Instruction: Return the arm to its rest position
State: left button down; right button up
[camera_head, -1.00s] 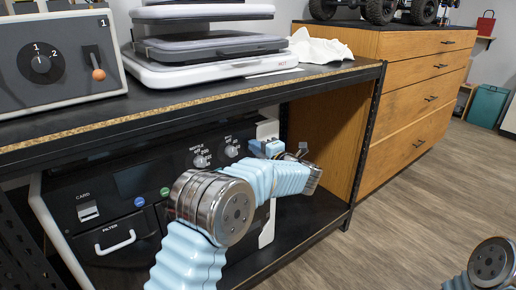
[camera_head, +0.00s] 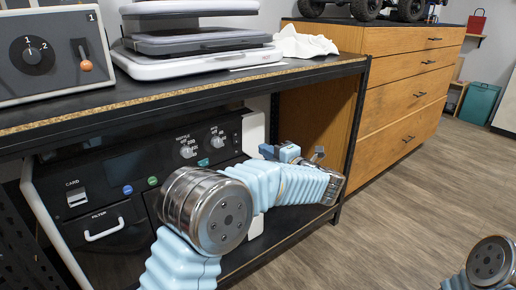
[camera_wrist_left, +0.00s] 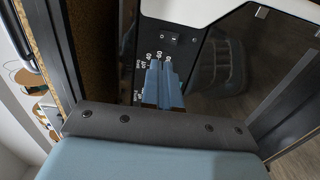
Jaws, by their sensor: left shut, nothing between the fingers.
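My left arm comes in from the bottom of the head view and bends right, in front of the bench's lower shelf. My left gripper (camera_head: 282,152) is at the far end of this arm, small and partly hidden by the arm's own links. In the left wrist view its blue fingers (camera_wrist_left: 163,84) are together with nothing between them. Behind them is the black machine's panel (camera_wrist_left: 160,38) with a switch and white labels. Of my right arm only a metal joint shows at the lower right corner of the head view; its gripper is out of view.
The black machine (camera_head: 110,195) with knobs and a filter handle stands on the lower shelf (camera_head: 290,232). The bench top (camera_head: 110,95) carries a grey control box (camera_head: 45,70) and a stacked press (camera_head: 200,45). A wooden drawer cabinet (camera_head: 405,95) stands right. Floor at right is clear.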

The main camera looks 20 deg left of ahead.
pick_arm(q)
jog(key=shift+s+d+r, duration=0.1)
jog(key=shift+s+d, duration=0.3)
jog(key=shift+d, duration=0.05)
jog(key=w+a+f+m+t+h, duration=0.1)
jog(key=w+f+m+h, duration=0.15)
jog(key=f+m, duration=0.5)
jog(key=w+a+f+m+t+h, duration=0.15)
jog(key=f+m+h, duration=0.25)
jog(key=f, duration=0.6)
jog(key=s+d+f+m+g+h+p, duration=0.1)
jog(key=s+f+m+h, duration=0.15)
jog(key=f, duration=0.45)
jog(key=s+f+m+g+h, duration=0.1)
jog(key=s+f+m+h, duration=0.1)
jog(key=s+f+m, duration=0.35)
jog(key=s+d+f+m+g+h, duration=0.1)
jog(key=s+f+m+g+h, duration=0.2)
jog(key=s+f, duration=0.65)
jog(key=s+d+f+m+g+h, duration=0.1)
jog(key=s+f+m+g+h, duration=0.1)
jog(key=s, duration=0.8)
jog(key=s+d+f+m+g+h, duration=0.2)
jog(key=s+f+g, duration=0.2)
jog(key=s, duration=0.6)
jog(key=shift+d+g+p, duration=0.15)
jog(key=shift+g+p, duration=0.3)
jog(key=shift+g, duration=0.3)
